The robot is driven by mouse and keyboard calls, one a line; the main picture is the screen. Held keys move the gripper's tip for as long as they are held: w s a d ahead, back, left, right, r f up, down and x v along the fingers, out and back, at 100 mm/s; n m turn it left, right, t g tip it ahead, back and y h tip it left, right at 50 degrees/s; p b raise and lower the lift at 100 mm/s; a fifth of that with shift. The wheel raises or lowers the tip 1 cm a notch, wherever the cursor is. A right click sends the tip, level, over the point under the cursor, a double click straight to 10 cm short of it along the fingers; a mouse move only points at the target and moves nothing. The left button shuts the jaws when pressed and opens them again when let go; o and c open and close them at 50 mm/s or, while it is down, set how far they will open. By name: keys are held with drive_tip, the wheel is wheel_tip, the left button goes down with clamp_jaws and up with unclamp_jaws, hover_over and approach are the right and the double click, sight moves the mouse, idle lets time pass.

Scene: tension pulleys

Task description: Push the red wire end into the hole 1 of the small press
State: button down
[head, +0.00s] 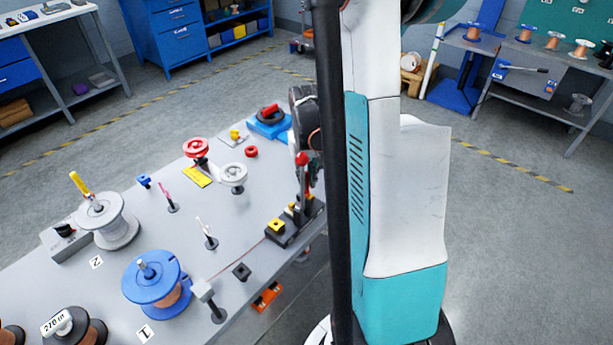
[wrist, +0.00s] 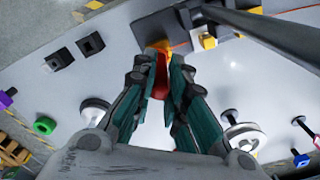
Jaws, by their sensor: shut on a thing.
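In the wrist view my gripper (wrist: 160,65) is shut on a red piece (wrist: 160,82), which looks like the red wire end. Its tip meets a yellow-orange patch directly beyond the fingertips. The small press (head: 293,222) stands on the table's near right edge in the head view, with a yellow block on its dark base and a red-knobbed lever upright. The wrist view shows dark press parts (wrist: 207,42) just beyond the fingertips. A thin red wire (head: 240,257) runs from a post to the press. Hole 1 and its contact with the red piece cannot be made out.
A blue spool (head: 150,292) and a white spool (head: 105,225) stand on the grey table at left. A small post (head: 216,310) and a black block (head: 242,271) are near the front edge. A dark bar (wrist: 270,35) crosses the wrist view.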

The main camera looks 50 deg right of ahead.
drive_tip(key=c, duration=1.5)
unclamp_jaws()
drive_tip(key=shift+c, duration=0.2)
drive_tip(key=o, duration=0.3)
drive_tip(key=shift+o, duration=0.2)
drive_tip(key=shift+r+p, duration=2.45)
drive_tip(key=shift+r, duration=1.05)
